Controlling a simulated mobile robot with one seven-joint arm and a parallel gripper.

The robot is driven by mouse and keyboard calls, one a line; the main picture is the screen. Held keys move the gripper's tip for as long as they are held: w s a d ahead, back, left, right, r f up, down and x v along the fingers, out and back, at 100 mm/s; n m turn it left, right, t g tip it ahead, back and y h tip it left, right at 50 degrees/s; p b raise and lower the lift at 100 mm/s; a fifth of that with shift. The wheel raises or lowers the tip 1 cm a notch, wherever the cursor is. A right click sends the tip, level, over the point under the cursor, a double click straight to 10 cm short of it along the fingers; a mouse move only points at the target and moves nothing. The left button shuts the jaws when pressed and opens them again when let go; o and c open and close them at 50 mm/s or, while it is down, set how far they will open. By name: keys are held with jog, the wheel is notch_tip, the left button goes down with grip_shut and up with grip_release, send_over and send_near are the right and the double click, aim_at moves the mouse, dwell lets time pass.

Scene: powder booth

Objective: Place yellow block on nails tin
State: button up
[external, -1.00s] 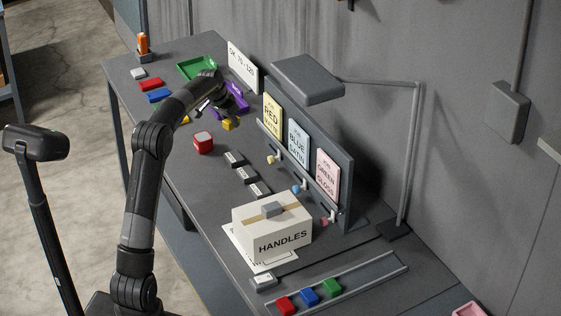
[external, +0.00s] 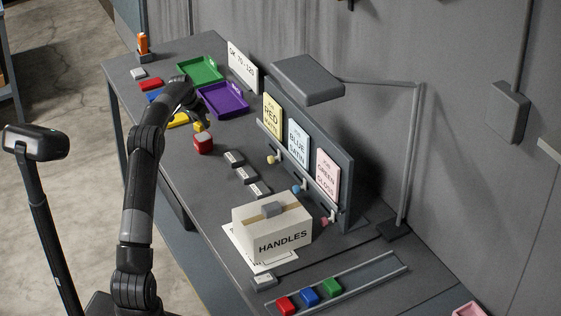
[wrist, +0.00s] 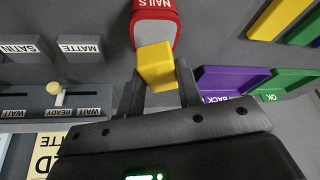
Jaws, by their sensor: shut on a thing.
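The yellow block (wrist: 155,64) is held between the two fingers of my gripper (wrist: 159,84) in the wrist view. It also shows in the external view (external: 199,127), just above the top of the nails tin. The nails tin (external: 204,145) is red with a light lid and stands on the bench. In the wrist view the red tin (wrist: 171,28), lettered NAILS, lies right beyond the block, which overlaps its near edge. I cannot tell whether block and tin touch. My gripper in the external view (external: 197,116) is partly hidden by my arm.
A purple tray (external: 224,100) and a green tray (external: 200,70) lie behind. A yellow bar (external: 178,121) lies left of the tin. Small label blocks (external: 234,158) stand to the right, before the card rack (external: 305,180). A HANDLES box (external: 272,228) stands nearer.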

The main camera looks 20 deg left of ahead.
aim_at(201, 129)
jog(key=shift+f, duration=1.65)
jog(key=shift+f, duration=0.2)
jog(key=o, duration=1)
jog(key=shift+c, duration=0.2)
jog(key=v, duration=1.2)
jog(key=s+d+r, duration=0.5)
jog(key=s+r, duration=0.3)
jog(key=s, duration=0.3)
jog(key=s+d+r+n+t+y, duration=0.1)
jog(key=s+d+n, duration=0.15)
jog(key=s, duration=1.05)
jog(key=s+d+n+y, duration=0.1)
jog(key=s+d, duration=0.2)
jog(key=s, duration=1)
jog(key=s+d+f, duration=0.1)
jog(key=s+f, duration=0.6)
jog(key=s, duration=0.6)
jog(key=shift+n, duration=0.45)
